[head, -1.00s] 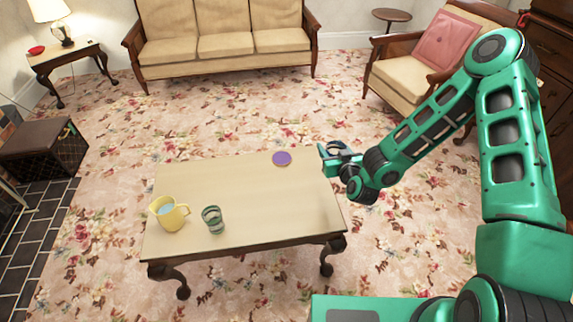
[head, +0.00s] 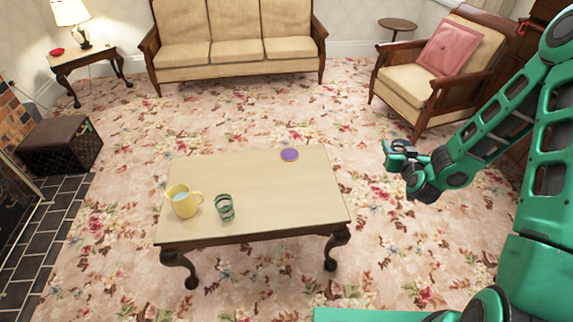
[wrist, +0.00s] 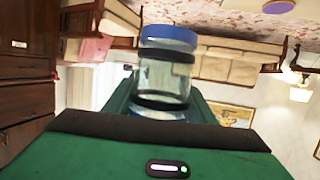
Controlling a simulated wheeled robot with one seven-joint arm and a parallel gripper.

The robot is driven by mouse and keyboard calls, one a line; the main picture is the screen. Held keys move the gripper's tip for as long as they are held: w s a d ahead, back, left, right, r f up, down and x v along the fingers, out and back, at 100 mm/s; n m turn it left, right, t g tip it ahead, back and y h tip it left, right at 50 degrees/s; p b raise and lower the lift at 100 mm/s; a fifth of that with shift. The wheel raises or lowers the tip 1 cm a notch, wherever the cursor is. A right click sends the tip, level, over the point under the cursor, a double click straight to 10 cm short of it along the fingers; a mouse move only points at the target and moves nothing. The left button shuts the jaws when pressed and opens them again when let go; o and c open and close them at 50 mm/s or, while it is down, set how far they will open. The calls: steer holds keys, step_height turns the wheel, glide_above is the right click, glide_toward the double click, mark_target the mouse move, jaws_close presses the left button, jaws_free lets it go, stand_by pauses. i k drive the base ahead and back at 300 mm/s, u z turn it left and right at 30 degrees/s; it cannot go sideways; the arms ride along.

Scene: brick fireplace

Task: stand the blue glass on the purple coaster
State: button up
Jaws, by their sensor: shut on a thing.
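My gripper (head: 397,148) is shut on the blue glass (wrist: 165,76), a clear tumbler with blue ends and dark bands. The wrist view is upside down and shows the glass close up. In the head view my gripper is in the air, right of the table and apart from it; the glass is too small there to make out well. The purple coaster (head: 290,155) lies flat near the table's far edge, right of its middle, with nothing on it. What looks like the coaster also shows at the top of the wrist view (wrist: 279,6).
The low wooden table (head: 270,195) also bears a yellow jug (head: 184,203) and a green-banded glass (head: 225,208), both at its left, away from the coaster. The table's right part is bare. An armchair (head: 440,65) stands behind my gripper, a sofa (head: 236,45) beyond the table.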

mark_target(290, 154)
steer(key=k, duration=0.95)
steer(key=u, duration=0.4)
steer(key=i, duration=2.05)
steer(key=z, duration=0.5)
